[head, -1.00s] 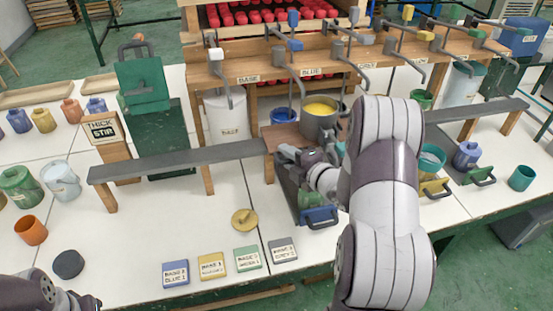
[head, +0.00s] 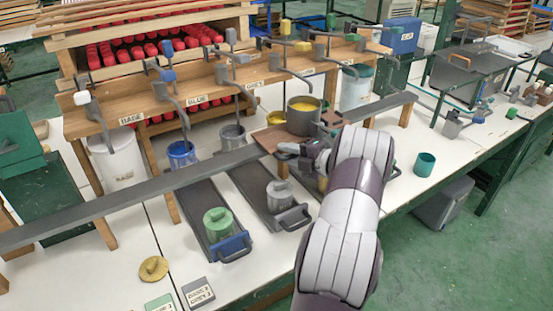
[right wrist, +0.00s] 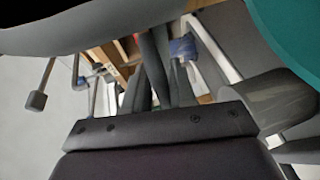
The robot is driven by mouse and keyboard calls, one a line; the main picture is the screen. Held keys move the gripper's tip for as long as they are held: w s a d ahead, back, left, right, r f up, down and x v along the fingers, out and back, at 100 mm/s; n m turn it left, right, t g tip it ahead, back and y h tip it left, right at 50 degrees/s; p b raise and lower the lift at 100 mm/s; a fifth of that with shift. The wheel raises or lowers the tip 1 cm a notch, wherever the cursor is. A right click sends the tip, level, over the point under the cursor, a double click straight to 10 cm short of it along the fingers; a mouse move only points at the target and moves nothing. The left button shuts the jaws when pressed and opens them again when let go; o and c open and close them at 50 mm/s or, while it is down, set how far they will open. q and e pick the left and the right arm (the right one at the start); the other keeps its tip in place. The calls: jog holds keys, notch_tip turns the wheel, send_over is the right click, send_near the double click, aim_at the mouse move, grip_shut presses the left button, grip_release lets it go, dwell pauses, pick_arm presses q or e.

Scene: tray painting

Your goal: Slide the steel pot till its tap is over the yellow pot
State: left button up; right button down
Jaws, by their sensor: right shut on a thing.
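The steel pot (head: 303,121), with yellow inside, stands upright on a brown wooden board (head: 268,141) across the long grey rail (head: 125,197). Its tap cannot be made out. A yellow pot (head: 276,118) shows partly just behind the rail, slightly left of the steel pot in the head view. My right gripper (head: 311,150) is at the near side of the steel pot and shut; its fingertips and the exact part held are hidden. The right wrist view is mostly filled by dark close-up parts. My left gripper is out of view.
The blue pot (head: 181,154) and grey pot (head: 232,137) stand behind the rail to the left. The rail is clear farther right. A teal cup (head: 425,164) stands at right.

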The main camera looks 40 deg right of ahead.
jog(key=shift+s+d+f, duration=0.35)
jog(key=shift+d+f, duration=0.25)
jog(key=shift+d, duration=0.25)
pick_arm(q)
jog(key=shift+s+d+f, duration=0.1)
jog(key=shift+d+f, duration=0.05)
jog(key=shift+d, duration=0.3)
pick_arm(e)
jog(key=c, duration=1.2)
grip_release()
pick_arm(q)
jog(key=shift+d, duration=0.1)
pick_arm(e)
jog(key=shift+o, duration=0.3)
jog(key=shift+r, duration=0.1)
jog(key=shift+w+d+r, duration=0.1)
jog(key=shift+w+r, duration=0.05)
jog(key=shift+r, duration=0.1)
jog(key=v, duration=1.2)
jog(key=shift+s, duration=0.35)
jog(key=shift+d+r, duration=0.1)
